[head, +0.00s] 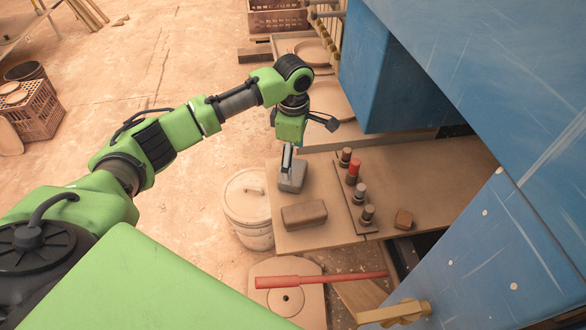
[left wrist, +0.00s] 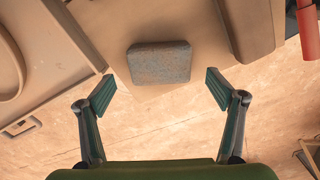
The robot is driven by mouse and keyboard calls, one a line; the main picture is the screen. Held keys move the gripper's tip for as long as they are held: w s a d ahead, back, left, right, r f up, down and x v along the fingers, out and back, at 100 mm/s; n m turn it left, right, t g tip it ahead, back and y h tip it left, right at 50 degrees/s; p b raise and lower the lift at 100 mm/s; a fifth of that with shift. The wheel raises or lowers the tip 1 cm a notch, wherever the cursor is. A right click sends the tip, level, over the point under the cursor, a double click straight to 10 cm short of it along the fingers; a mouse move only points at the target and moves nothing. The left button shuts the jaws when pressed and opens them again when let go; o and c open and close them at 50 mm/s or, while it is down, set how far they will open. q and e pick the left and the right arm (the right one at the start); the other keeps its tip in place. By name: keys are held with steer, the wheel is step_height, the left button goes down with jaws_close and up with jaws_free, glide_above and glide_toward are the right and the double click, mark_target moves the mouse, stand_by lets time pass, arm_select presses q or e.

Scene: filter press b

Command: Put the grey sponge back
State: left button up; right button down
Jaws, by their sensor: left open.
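The grey sponge (head: 292,178) is a small block lying on the tan bench (head: 330,236), near its left edge. In the left wrist view the sponge (left wrist: 160,63) shows whole, ahead of the fingertips and roughly centred between them. My left gripper (head: 289,158) points down over the sponge in the head view and partly hides it. Its two fingers are spread wide in the left wrist view, with nothing between them. I cannot tell how large the gap to the sponge is. My right gripper is not in view.
A brown block (head: 304,214) lies in front of the sponge. A row of upright knobs, one red (head: 354,172), stands to the right. A lidded bucket (head: 247,205) stands left of the bench. A blue machine body (head: 395,85) overhangs the back right. A red-handled tool (head: 320,279) lies below.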

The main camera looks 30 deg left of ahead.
mark_target(293, 170)
arm_select(q)
step_height(293, 170, up, 7)
stand_by(0.3)
stand_by(0.5)
